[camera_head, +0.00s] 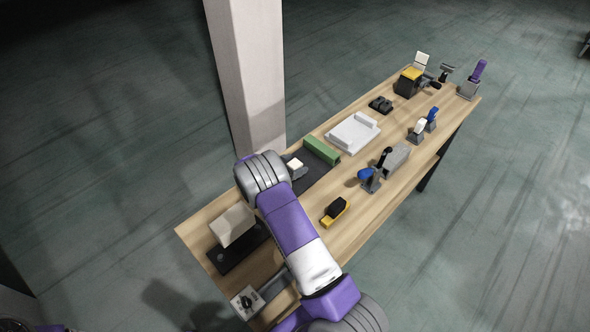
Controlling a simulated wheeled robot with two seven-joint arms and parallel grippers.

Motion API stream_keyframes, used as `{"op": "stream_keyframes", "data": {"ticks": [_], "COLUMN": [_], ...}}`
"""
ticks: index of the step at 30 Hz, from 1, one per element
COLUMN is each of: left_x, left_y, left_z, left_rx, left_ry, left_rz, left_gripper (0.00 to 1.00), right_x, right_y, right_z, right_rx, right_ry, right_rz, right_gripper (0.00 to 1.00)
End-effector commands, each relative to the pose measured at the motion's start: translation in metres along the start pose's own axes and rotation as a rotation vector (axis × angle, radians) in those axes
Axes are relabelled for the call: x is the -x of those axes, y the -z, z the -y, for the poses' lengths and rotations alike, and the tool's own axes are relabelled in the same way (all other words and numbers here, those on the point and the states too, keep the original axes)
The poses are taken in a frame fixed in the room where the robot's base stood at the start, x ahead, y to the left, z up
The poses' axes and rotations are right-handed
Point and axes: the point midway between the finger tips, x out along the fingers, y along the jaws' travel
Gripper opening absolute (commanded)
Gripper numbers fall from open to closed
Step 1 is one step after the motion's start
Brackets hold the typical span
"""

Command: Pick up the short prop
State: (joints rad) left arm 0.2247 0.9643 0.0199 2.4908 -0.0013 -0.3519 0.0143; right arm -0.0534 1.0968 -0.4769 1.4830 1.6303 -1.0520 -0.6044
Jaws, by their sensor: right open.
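I cannot tell for sure which thing is the short prop. A small pale block (294,163) shows at the dark flat tray (319,170) in the middle of the bench, and it may be the prop. My right arm reaches up from the bottom over the near part of the bench. Its large grey joint hides part of the tray. The small grey part beside the pale block seems to be my right gripper (300,173). It is open, mostly hidden by my arm, and I cannot tell if it touches the block. My left gripper is not in view.
The long wooden bench (365,213) holds a beige block (232,224), a green bar (322,150), a white tray (352,133), a yellow-black item (335,211), a grey box (396,160) and several tools. A pale pillar (250,70) stands close behind the bench.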

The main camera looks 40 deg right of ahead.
Motion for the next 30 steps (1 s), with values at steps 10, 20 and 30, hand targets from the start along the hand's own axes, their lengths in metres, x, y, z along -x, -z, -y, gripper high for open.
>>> {"op": "stream_keyframes", "data": {"ticks": [10, 20, 30], "left_x": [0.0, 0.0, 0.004], "left_y": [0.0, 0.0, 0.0], "left_z": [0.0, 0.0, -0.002], "left_rx": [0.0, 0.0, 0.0], "left_ry": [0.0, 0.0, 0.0], "left_rz": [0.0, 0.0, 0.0], "left_gripper": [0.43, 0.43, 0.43], "right_x": [-0.001, -0.001, 0.009], "right_y": [0.0, 0.001, 0.023], "right_z": [0.0, 0.0, 0.001], "right_rx": [0.0, -0.001, -0.005], "right_ry": [0.001, 0.0, 0.001], "right_rz": [0.0, -0.001, 0.0], "right_gripper": [0.58, 0.19, 0.19]}}
